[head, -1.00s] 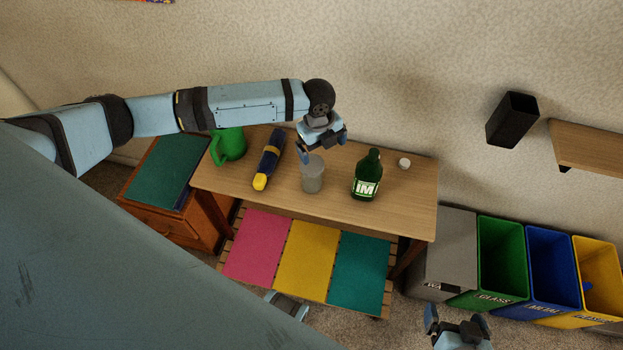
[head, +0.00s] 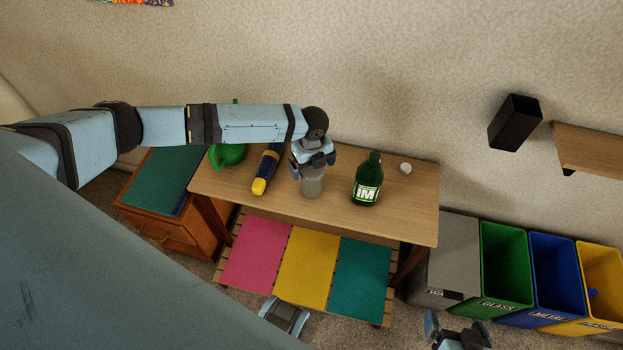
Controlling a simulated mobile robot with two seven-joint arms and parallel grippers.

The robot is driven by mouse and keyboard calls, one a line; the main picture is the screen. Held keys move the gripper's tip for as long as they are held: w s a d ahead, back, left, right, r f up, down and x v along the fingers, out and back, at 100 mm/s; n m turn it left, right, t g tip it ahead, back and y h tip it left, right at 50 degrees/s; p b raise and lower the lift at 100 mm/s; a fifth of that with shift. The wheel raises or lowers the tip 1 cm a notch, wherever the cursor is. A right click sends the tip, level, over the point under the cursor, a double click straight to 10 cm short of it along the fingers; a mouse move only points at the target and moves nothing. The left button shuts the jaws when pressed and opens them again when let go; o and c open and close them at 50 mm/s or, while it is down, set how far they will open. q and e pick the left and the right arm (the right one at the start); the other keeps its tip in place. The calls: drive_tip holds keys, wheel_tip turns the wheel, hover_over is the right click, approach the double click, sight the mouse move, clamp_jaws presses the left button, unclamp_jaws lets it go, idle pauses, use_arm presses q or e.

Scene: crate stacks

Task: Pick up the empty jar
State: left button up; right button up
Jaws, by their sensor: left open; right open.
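The empty jar (head: 312,187) is a grey, translucent cylinder standing upright on the wooden table (head: 410,215). My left gripper (head: 312,172) is open and sits right over the jar, with its fingers at the jar's upper part. The gripper hides the jar's top, and I cannot tell whether the fingers touch it. My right gripper (head: 458,325) is open and empty at the bottom edge of the view, low and away from the table.
A green bottle (head: 367,182) stands close right of the jar. A blue and yellow flashlight (head: 262,178) and a green watering can (head: 227,154) are on the left. A small white object (head: 405,167) lies at right. Bins, including a green one (head: 505,262), stand right of the table.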

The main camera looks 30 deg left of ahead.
use_arm(q)
wheel_tip(320, 180, down, 4)
drive_tip(key=shift+s+r, duration=0.1)
drive_tip(key=shift+r, duration=0.05)
drive_tip(key=c, duration=1.1)
drive_tip(key=shift+o, duration=0.2)
drive_tip(key=shift+r, duration=0.15)
